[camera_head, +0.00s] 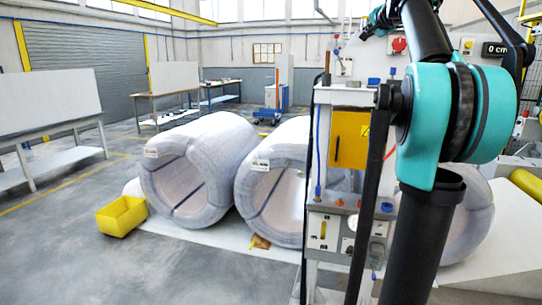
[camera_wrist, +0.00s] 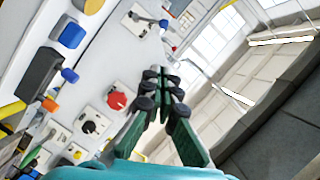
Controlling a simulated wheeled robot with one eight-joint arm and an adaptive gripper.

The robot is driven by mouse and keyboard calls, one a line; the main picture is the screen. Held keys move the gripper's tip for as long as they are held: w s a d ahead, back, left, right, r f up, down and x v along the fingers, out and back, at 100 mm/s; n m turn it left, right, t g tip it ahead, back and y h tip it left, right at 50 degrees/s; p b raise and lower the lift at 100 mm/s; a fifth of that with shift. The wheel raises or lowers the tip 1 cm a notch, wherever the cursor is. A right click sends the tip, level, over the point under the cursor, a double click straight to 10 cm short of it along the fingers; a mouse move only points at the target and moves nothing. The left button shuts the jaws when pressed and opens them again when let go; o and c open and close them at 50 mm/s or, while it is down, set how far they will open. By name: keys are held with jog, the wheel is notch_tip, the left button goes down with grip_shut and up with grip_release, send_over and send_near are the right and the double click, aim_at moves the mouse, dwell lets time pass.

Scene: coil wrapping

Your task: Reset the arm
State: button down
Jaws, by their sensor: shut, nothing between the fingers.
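My gripper (camera_wrist: 163,82) shows in the wrist view with its dark green fingers together and nothing between them. It points up toward a white panel with a red knob (camera_wrist: 117,100) and a black knob (camera_wrist: 90,127); I cannot tell how far it is from the panel. In the head view my teal and black arm (camera_head: 428,125) fills the right side and is raised. Its far end reaches the top of the picture near the panel's red knob (camera_head: 399,45); the fingers are not clear there.
A white table (camera_head: 45,137) is at far left. Grey floor is clear at front left.

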jog(key=s+a+f+n+g+y, duration=0.1)
jog(key=s+a+f+n+g, duration=0.25)
jog(key=f, duration=0.95)
jog(key=s+a+f+n+g+y, duration=0.15)
jog(key=s+a+f, duration=0.35)
jog(key=f, duration=0.8)
jog(key=s+a+f+n+g+y, duration=0.1)
jog(key=s+a+f+n, duration=0.15)
jog(key=a+f, duration=0.7)
jog(key=s+d+f+n+g+h, duration=0.1)
jog(key=s+f+n+g, duration=0.1)
jog(key=s+f, duration=1.3)
jog(key=s+d+f+n+g+h, duration=0.2)
jog(key=s+f+n+g, duration=0.1)
jog(key=s+f, duration=1.3)
notch_tip(320, 180, down, 5)
jog(key=shift+d+f+g, duration=0.15)
jog(key=shift+g, duration=0.35)
jog(key=shift+w+h, duration=0.1)
jog(key=shift+h, duration=0.15)
